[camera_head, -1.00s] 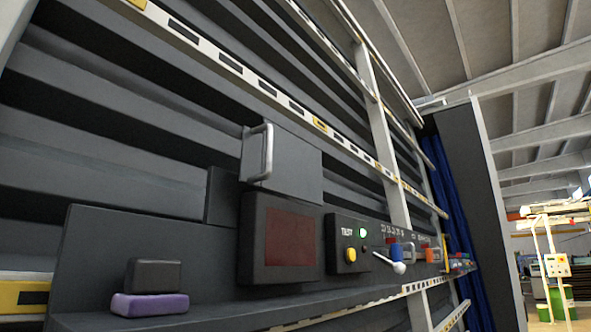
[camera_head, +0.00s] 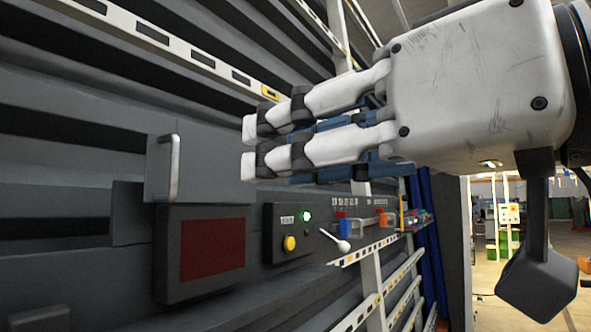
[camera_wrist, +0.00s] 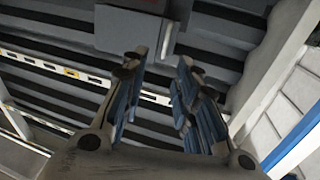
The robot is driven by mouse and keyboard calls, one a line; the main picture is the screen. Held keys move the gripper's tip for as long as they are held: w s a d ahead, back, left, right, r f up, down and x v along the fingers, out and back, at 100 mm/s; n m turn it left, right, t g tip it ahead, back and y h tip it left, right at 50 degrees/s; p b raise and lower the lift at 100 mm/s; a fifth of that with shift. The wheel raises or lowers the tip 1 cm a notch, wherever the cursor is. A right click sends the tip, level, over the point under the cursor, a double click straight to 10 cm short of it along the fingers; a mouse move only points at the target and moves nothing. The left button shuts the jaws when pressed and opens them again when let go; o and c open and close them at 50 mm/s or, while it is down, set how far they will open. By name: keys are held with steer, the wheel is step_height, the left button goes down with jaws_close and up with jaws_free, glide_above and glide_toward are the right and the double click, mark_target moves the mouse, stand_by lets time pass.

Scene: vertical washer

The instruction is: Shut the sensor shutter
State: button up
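The sensor shutter looks to be the grey panel (camera_head: 215,165) with a pale vertical bar handle (camera_head: 171,167) at its left edge. It sits raised above a dark box with a red window (camera_head: 212,248), which is uncovered. In the wrist view a grey panel (camera_wrist: 125,30) with a light handle (camera_wrist: 165,38) shows at the top, just beyond the fingertips. My gripper (camera_head: 249,148) reaches in from the right, its tips in front of the panel's right part. The fingers are apart and empty in the wrist view (camera_wrist: 158,70).
Right of the red window is a control box with a yellow button (camera_head: 290,243) and a lit green lamp (camera_head: 306,216). A white-knobbed lever (camera_head: 342,245) stands beside it. A dark block (camera_head: 40,318) is at lower left. Slatted rails line the wall.

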mark_target(176, 155)
steer(key=shift+n+y, duration=0.4)
steer(key=p+x, duration=0.1)
steer(key=x, duration=0.4)
steer(key=r+p+x, duration=0.1)
steer(key=p+x, duration=0.1)
steer(key=x, duration=0.4)
steer(key=s+p+x, duration=0.1)
steer(key=x, duration=0.5)
steer(key=shift+w+a+r+p, duration=0.2)
steer(key=shift+a+p, duration=0.1)
steer(key=shift+a, duration=0.25)
steer(key=shift+c, duration=0.4)
jaws_close()
